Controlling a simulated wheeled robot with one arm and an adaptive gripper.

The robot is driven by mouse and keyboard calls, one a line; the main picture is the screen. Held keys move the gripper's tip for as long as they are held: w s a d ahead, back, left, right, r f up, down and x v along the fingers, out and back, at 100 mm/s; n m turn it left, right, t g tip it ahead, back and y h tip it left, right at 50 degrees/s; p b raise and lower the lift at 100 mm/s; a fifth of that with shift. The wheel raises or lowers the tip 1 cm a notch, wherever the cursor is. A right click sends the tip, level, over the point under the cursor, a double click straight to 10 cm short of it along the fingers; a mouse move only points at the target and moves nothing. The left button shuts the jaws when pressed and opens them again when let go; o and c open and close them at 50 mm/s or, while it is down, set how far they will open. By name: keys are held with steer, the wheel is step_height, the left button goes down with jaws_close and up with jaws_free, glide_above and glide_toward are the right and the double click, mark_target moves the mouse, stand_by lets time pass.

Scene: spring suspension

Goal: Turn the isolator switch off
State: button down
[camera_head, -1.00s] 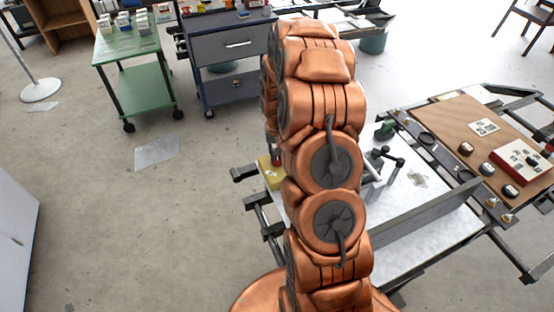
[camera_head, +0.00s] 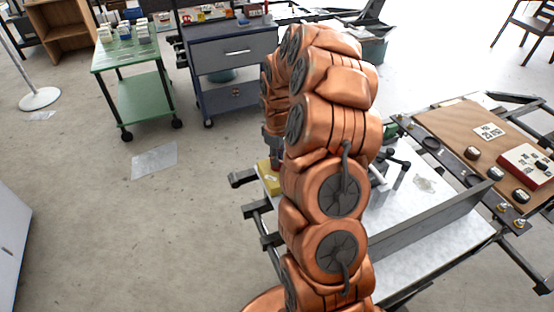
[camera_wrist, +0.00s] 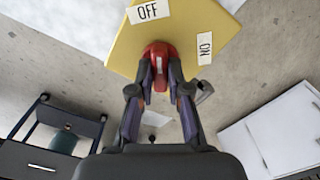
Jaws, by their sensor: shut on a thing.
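The isolator switch is a yellow box (camera_wrist: 190,32) with a red knob (camera_wrist: 158,49), seen close in the wrist view. A white OFF label (camera_wrist: 148,11) is at the upper left of its face and an ON label (camera_wrist: 205,48) at the right. My gripper (camera_wrist: 160,72) is shut on the red knob, one finger on each side. The fingers cover part of the knob, so I cannot tell exactly which label it points at. In the head view the yellow box (camera_head: 268,178) is at the left edge of the white-topped table, partly hidden by my arm.
The white tabletop (camera_head: 420,225) carries an upright grey plate and black clamps beside my arm. A green cart (camera_head: 142,95) and a grey drawer cabinet (camera_head: 232,75) stand behind.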

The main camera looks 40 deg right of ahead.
steer(key=shift+n, duration=1)
steer(key=c, duration=1.1)
jaws_free()
steer(key=shift+r, duration=0.1)
step_height(320, 180, up, 12)
steer(key=shift+f, duration=0.1)
